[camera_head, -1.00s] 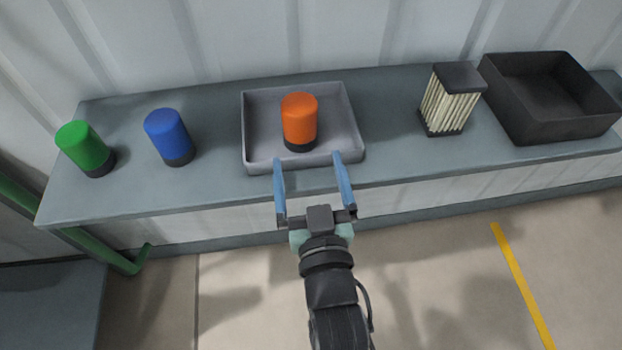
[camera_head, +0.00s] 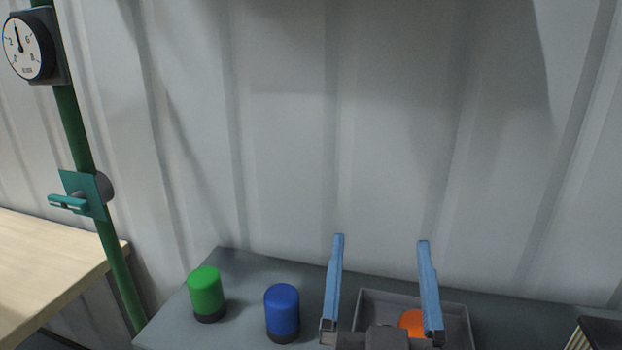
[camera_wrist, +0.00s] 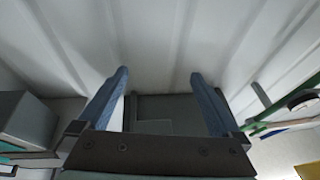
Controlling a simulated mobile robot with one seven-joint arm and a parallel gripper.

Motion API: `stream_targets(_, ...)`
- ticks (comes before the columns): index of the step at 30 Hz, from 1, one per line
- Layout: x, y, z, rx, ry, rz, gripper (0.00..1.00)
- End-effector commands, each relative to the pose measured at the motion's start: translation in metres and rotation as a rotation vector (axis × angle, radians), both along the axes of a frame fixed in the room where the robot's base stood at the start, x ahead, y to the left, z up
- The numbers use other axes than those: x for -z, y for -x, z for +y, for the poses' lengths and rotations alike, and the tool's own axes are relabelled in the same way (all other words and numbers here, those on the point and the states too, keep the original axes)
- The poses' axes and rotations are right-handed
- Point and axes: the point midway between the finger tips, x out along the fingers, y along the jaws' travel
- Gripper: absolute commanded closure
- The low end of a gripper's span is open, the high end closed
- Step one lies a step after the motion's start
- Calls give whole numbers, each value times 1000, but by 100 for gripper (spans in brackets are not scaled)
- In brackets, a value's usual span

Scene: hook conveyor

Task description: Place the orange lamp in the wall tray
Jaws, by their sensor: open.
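The orange lamp (camera_head: 412,321) is inside the grey wall tray (camera_head: 458,310) in the head view, partly hidden behind my gripper. My gripper (camera_head: 381,240) is open and empty, its two blue fingers pointing up in front of the tray and the wall. The fingers also show in the wrist view (camera_wrist: 160,80), spread apart with nothing between them. I cannot make out the lamp in the wrist view.
A green lamp (camera_head: 206,294) and a blue lamp (camera_head: 282,312) stand on the grey shelf (camera_head: 245,275) left of the tray. A dark-topped ribbed object (camera_head: 598,334) is at the right edge. A green pipe (camera_head: 84,150) with a gauge (camera_head: 27,48) and valve runs up the left. A wooden table (camera_head: 50,260) is beyond it.

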Motion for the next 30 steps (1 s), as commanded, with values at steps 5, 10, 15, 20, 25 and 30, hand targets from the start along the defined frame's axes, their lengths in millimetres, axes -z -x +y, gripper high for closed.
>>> stream_targets(5, -133, 17, 40, -74, 30, -230, 0)
stream_targets(10, -213, 51, 65, -120, 44, -381, 0)
stream_targets(15, -246, 72, 75, -138, 48, -449, 0)
stream_targets(20, -250, 75, 76, -140, 48, -458, 0)
stream_targets(25, -250, 75, 76, -140, 48, -457, 0)
stream_targets(30, -266, 75, 76, -140, 47, -456, 0)
